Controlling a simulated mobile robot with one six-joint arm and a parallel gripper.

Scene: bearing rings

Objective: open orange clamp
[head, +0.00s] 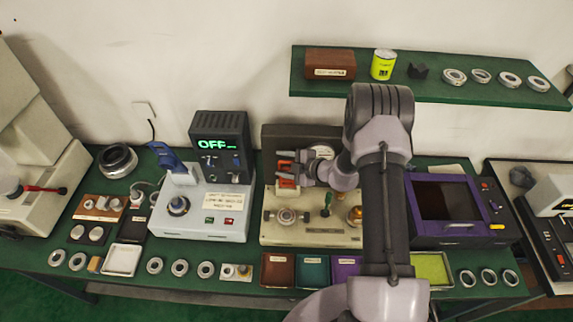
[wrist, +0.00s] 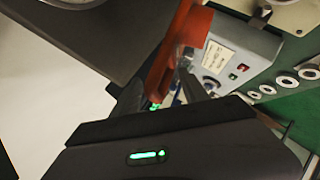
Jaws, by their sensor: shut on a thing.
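The orange clamp (head: 286,168) is on the back left of the cream fixture (head: 285,236), against its dark upright panel (head: 290,133). My gripper (head: 305,172) reaches it from the right, and its fingers are at the orange part. In the wrist view the clamp's orange arm (wrist: 178,45) runs down from the top between my dark gripper fingers (wrist: 163,95). My gripper is shut on this orange arm. The gripper body hides the contact and the lower end of the arm. The clamp's pivot cannot be made out.
A grey box with a display reading OFF (head: 220,130) stands left of the fixture. A purple-framed device (head: 480,236) stands at right. Rings and coloured trays (head: 277,270) line the front edge. A green shelf (head: 430,88) hangs above.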

